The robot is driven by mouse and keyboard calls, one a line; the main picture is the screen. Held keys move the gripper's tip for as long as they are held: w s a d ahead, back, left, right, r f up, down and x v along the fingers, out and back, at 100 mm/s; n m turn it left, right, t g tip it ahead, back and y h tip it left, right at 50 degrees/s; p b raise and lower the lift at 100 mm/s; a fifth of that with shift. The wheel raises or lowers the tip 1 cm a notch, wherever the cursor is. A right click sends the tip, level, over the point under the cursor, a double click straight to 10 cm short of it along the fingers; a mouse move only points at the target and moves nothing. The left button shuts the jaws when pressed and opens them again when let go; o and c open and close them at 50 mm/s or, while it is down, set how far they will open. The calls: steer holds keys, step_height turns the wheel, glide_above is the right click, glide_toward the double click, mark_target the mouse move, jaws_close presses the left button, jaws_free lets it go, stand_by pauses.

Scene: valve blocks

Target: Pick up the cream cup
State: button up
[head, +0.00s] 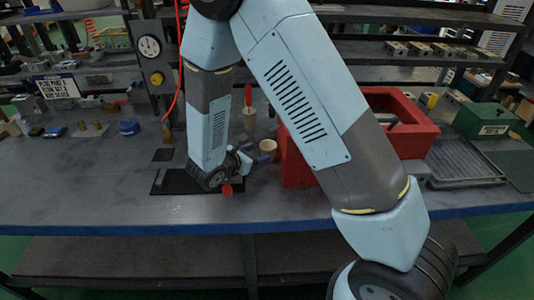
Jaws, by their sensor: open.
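The cream cup (268,146) stands on the grey workbench (110,182), just left of the red box. It looks upright with its open top showing. My gripper (244,160) is low over the bench, just left of the cup and in front of it. It is open, and I see nothing held in it. The jaws are small and dark here, so I cannot tell whether they touch the cup.
A red open box (412,143) stands right of the cup. A beige cylinder (249,115) with a red top part stands behind. A dark tray (462,163) and green box (484,120) lie at the right. A gauge (150,47) stands left. The left front bench is clear.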

mark_target(263, 152)
steer(key=shift+x, duration=2.3)
steer(key=shift+s+f, duration=0.1)
steer(key=shift+f, duration=0.1)
steer(key=shift+c, duration=0.3)
steer(key=c, duration=0.8)
steer(key=shift+c, duration=0.2)
